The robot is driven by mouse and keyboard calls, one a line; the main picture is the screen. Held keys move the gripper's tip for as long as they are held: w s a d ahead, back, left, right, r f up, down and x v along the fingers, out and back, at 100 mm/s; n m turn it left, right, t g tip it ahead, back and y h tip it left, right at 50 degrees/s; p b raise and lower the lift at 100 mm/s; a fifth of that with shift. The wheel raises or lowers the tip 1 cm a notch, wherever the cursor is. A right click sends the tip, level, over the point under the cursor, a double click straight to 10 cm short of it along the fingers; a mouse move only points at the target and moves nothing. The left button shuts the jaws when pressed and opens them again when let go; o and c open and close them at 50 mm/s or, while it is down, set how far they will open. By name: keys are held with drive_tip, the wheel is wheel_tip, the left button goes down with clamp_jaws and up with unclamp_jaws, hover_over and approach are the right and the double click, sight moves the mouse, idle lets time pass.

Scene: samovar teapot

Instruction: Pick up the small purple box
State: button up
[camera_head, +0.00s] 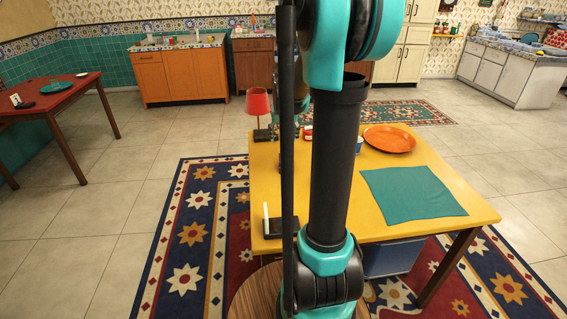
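I cannot make out a small purple box in the head view. My own teal and black arm stands upright in the middle of the picture and hides part of the yellow table (405,165) behind it. My gripper's fingers cannot be made out; the far part of my arm is mostly hidden behind its nearer links.
On the yellow table lie an orange plate (389,138) and a teal cloth (412,192). A red-shaded lamp (257,103) stands at its back left corner. A blue bin (393,258) sits underneath. A red table (50,98) stands far left. Tiled floor between is clear.

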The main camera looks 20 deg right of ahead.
hover_over(284, 158)
drive_tip(key=s, duration=0.1)
drive_tip(key=f, duration=0.7)
drive_tip(key=shift+s+a+f, duration=0.1)
drive_tip(key=shift+a+f, duration=0.2)
drive_tip(key=shift+a, duration=0.05)
drive_tip(key=shift+s+x, duration=0.25)
drive_tip(key=shift+x, duration=1.25)
drive_tip(key=shift+s+x, duration=0.2)
drive_tip(key=shift+x, duration=1.3)
drive_tip(key=shift+d+f, duration=0.15)
drive_tip(key=shift+f, duration=0.05)
drive_tip(key=shift+c, duration=0.6)
drive_tip(key=c, duration=1.1)
drive_tip(key=shift+c, duration=0.2)
